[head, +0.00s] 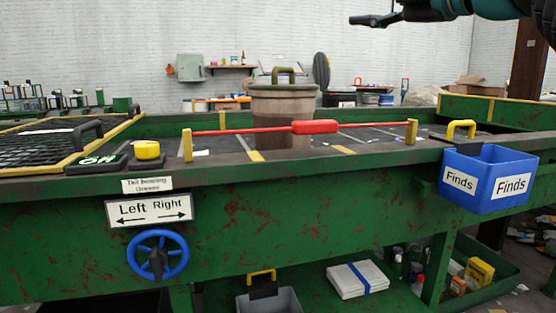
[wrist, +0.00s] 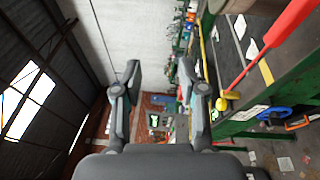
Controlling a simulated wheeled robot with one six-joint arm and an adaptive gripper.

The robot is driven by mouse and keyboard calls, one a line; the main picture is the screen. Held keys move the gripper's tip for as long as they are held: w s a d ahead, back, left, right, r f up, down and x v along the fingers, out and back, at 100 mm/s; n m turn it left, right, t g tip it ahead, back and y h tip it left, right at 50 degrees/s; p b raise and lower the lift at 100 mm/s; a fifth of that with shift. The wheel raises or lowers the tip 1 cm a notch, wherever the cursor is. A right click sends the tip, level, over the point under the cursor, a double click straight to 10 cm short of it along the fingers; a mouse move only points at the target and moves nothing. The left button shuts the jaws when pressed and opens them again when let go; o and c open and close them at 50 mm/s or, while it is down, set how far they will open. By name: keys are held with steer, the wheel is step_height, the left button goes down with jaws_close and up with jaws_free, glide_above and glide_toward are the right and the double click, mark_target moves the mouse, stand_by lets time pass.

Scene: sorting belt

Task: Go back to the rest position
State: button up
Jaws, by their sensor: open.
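My gripper (wrist: 165,85) is open and empty in the wrist view, its two fingers spread wide with nothing between them. In the head view part of my gripper (head: 376,20) shows at the top right, high above the belt and apart from everything on it. The wrist view is turned on its side and shows the roof, the white wall and the green belt frame (wrist: 285,85) at the right.
A red-handled bar (head: 315,127) spans two yellow posts in front of a lidded bucket (head: 283,105). A blue Finds bin (head: 487,180) hangs at the right front edge. A yellow button (head: 147,150) and blue wheel (head: 158,256) are at the left. Air above the belt is clear.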

steer(key=w+d+m+t+h, duration=0.4)
steer(key=d+m+t+h, duration=0.2)
steer(key=d+m+h, duration=0.4)
steer(key=s+d+f+m+g+h, duration=0.1)
steer(key=d+f+m+g+h, duration=0.3)
steer(key=f+m, duration=0.4)
steer(key=d+f+m+g+h, duration=0.2)
steer(key=d+f+m+h, duration=0.3)
steer(key=f, duration=0.4)
steer(key=s+a+f+m+g+y, duration=0.1)
steer(key=s+f+m+g+y, duration=0.15)
steer(key=f, duration=0.75)
steer(key=s+a+f+m+g+y, duration=0.1)
steer(key=s+f+g, duration=0.3)
steer(key=f, duration=0.6)
steer(key=s+a+f+g+y, duration=0.2)
steer(key=s+a+f, duration=0.4)
steer(key=a+f, duration=0.1)
steer(key=s+a+f+g+y, duration=0.2)
steer(key=s+a+f, duration=0.4)
steer(key=f, duration=0.4)
steer(key=shift+s+a+y, duration=0.3)
steer(key=shift+a+y, duration=0.05)
steer(key=shift+y, duration=0.4)
steer(key=shift+n, duration=0.25)
